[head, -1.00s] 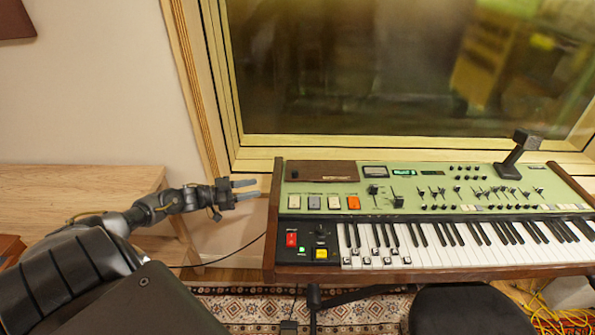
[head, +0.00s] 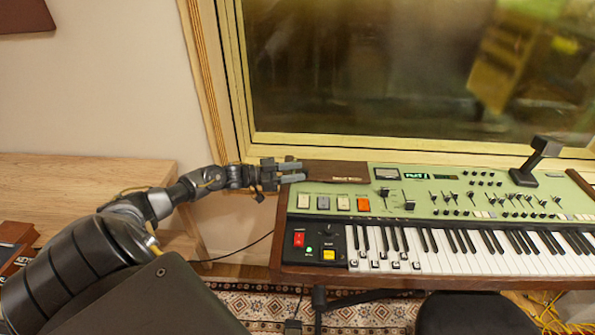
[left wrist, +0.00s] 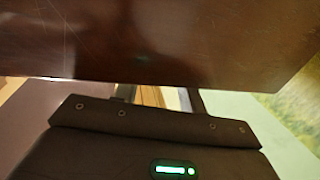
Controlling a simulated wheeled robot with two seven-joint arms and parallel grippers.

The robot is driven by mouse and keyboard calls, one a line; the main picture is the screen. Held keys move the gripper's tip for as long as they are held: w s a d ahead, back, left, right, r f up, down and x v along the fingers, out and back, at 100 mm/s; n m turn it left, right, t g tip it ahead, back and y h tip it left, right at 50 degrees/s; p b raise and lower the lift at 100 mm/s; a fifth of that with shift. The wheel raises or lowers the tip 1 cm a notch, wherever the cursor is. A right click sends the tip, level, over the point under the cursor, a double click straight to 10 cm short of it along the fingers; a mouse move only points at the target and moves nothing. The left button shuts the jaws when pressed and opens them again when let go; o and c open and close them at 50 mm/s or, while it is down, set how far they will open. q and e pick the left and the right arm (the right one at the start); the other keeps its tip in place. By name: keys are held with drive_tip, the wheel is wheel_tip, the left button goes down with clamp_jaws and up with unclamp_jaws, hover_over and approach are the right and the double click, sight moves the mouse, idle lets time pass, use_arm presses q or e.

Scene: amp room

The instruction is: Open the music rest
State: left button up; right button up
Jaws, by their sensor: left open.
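A flat dark-brown wooden panel (head: 338,171), which looks like the music rest, is at the back left of the green keyboard (head: 420,205). My left gripper (head: 298,172) is open at the panel's left end, its fingers pointing right. In the left wrist view the brown panel (left wrist: 160,40) fills the top of the picture and hides the fingertips. I cannot tell whether the fingers touch it, or whether the panel is tilted. My right gripper is in neither view.
A small black stand-like device (head: 535,160) is on the keyboard's back right. A window (head: 400,70) is behind the keyboard. A light wooden bench (head: 80,185) is at the left. A dark seat (head: 472,312) is in front of the keys.

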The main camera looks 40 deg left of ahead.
use_arm(q)
drive_tip(key=shift+w+d, duration=0.35)
drive_tip(key=shift+w, duration=0.1)
clamp_jaws()
